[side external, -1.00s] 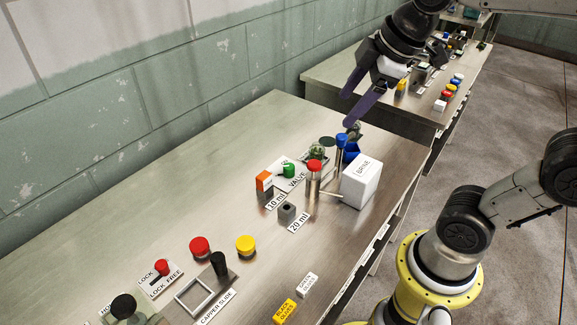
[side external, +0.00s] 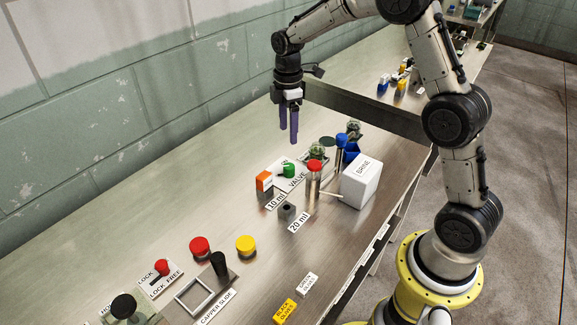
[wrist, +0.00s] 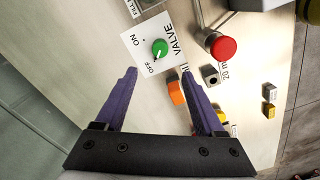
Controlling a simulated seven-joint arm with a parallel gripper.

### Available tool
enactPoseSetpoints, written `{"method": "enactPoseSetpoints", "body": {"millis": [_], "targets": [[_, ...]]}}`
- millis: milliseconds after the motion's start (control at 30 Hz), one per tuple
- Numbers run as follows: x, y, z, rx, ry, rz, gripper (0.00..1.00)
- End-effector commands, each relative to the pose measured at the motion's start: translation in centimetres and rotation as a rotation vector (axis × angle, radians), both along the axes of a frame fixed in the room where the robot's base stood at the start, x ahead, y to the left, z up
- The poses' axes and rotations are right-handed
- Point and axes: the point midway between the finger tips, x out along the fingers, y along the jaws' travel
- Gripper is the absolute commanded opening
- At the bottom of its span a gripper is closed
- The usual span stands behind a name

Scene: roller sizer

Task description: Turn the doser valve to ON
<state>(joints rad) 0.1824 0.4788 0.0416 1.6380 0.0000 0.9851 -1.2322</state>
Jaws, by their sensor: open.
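The doser valve is a green knob (wrist: 160,48) on a white plate (wrist: 133,40) marked ON, OFF and VALVE. In the wrist view the knob has a light pointer mark that appears to face the OFF side. In the side view the green knob (side external: 288,170) sits left of the red-topped cylinder. My gripper (side external: 288,140) hangs above the table behind the valve, fingers pointing down, open and empty. In the wrist view its fingers (wrist: 160,85) are apart, with the valve beyond the tips and nothing between them.
An orange block (side external: 264,181) stands just left of the valve. A red-topped cylinder (side external: 314,175), a blue part (side external: 349,150) and a white BRINE box (side external: 361,182) stand to its right. Glass jars (side external: 316,153) are close behind. The table's back left is clear.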

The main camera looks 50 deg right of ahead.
Motion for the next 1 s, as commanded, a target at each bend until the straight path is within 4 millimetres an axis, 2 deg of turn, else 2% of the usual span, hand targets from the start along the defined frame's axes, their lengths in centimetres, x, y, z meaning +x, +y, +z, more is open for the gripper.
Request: {"method": "enactPoseSetpoints", "body": {"millis": [167,633,800,1000], "targets": [[-0.1,0.0,-2.2,0.001,0.004,-0.002,0.71],[-0.2,0.0,-10.9,0.001,0.003,-0.002,0.71],[-0.1,0.0,-12.7,0.000,0.001,-0.002,0.71],[-0.1,0.0,-13.4,-0.001,-0.002,-0.002,0.71]]}}
